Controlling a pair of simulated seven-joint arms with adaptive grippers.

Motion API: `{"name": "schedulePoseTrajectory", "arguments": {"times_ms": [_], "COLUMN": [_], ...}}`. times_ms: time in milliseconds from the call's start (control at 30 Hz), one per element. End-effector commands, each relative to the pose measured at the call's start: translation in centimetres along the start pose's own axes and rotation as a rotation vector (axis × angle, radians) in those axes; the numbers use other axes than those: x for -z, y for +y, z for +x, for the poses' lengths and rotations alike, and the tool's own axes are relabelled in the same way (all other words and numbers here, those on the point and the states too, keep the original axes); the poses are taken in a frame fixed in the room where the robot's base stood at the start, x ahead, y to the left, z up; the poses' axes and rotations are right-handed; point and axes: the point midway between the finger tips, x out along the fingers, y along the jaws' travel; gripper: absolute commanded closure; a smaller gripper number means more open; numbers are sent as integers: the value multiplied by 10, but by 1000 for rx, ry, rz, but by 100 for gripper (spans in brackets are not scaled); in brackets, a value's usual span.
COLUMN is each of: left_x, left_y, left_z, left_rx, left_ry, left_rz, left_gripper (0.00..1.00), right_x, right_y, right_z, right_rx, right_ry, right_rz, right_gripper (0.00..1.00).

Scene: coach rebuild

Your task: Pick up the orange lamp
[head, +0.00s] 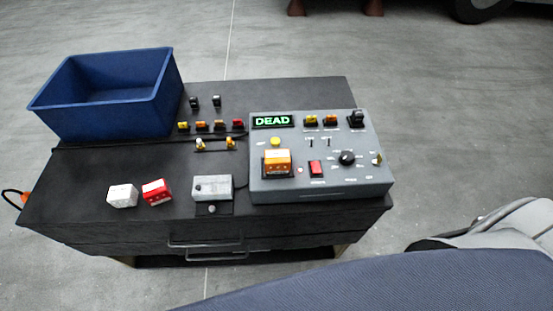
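An orange block-shaped lamp (277,161) sits on the left part of the grey control panel (320,190), on a dark square mount. A white block (122,195) and a red block (157,191) of similar shape lie on the front left of the black cabinet top (90,165). Neither of my grippers shows in the head view.
A blue open bin (105,120) stands at the back left. Several small coloured switches (202,126) stand in a row behind a grey box (212,187). The panel has a green "DEAD" display (272,121). A blue-grey padded surface (420,285) fills the front right.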

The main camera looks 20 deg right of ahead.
Motion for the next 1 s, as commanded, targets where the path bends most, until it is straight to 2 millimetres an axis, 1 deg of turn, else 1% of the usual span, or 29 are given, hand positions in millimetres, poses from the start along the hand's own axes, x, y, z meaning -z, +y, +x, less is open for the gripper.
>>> {"name": "schedulePoseTrajectory", "arguments": {"times_ms": [467, 500, 1000], "left_x": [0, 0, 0], "left_y": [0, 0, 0], "left_z": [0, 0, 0], "left_rx": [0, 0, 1], "left_ry": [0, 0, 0], "left_rz": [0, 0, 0], "left_gripper": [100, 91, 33], "right_x": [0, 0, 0], "right_y": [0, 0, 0], "right_z": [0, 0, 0], "right_rx": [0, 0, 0], "right_ry": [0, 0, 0], "right_rz": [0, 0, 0], "right_gripper": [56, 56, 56]}}
